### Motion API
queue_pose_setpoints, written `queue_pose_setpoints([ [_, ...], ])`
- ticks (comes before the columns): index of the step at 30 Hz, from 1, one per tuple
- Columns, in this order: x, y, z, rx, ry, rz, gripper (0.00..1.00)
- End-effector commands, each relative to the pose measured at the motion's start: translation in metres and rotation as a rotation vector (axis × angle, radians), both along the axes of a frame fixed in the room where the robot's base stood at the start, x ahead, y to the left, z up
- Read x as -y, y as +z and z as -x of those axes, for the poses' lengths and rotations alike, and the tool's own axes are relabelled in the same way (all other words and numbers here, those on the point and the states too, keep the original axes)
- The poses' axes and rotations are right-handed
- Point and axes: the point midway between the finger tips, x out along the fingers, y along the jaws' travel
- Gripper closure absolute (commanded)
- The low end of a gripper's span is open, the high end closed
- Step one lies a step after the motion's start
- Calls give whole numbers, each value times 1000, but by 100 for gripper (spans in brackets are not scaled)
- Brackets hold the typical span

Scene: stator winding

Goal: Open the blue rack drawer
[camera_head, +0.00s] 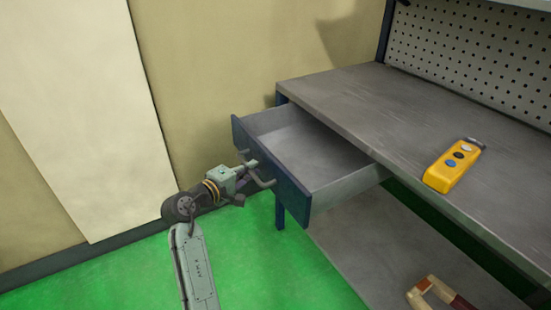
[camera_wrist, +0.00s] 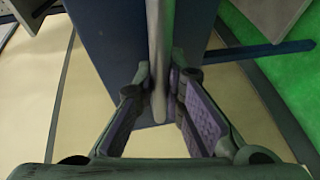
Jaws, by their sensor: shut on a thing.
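The blue-fronted rack drawer (camera_head: 297,193) is pulled well out from under the grey worktop, and its grey inside shows empty in the head view. My gripper (camera_head: 258,172) is at the handle on the drawer's front. In the wrist view my gripper (camera_wrist: 160,88) has its two fingers on either side of the grey bar handle (camera_wrist: 157,50), shut on it. The blue drawer front (camera_wrist: 97,40) fills the upper middle of the wrist view behind the handle. The fingers partly hide the handle in the head view.
A yellow control box with buttons (camera_head: 451,168) lies on the worktop (camera_head: 350,95). A lower shelf (camera_head: 370,250) holds a wooden-looking object (camera_head: 440,292). A pegboard (camera_head: 470,50) stands behind the worktop. Green floor (camera_head: 270,270) is clear in front of the drawer, with a wall (camera_head: 220,80) at the left.

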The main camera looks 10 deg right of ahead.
Motion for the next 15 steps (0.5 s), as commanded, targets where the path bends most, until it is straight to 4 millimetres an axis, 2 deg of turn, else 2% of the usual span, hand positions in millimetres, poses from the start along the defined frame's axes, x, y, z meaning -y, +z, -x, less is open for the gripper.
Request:
queue_pose_setpoints([
  [3, -26, 0, 10, -1, 0, -1, 100],
  [6, -41, 0, 15, -1, -1, -1, 100],
  [15, -61, 0, 23, -1, -3, -1, 100],
])
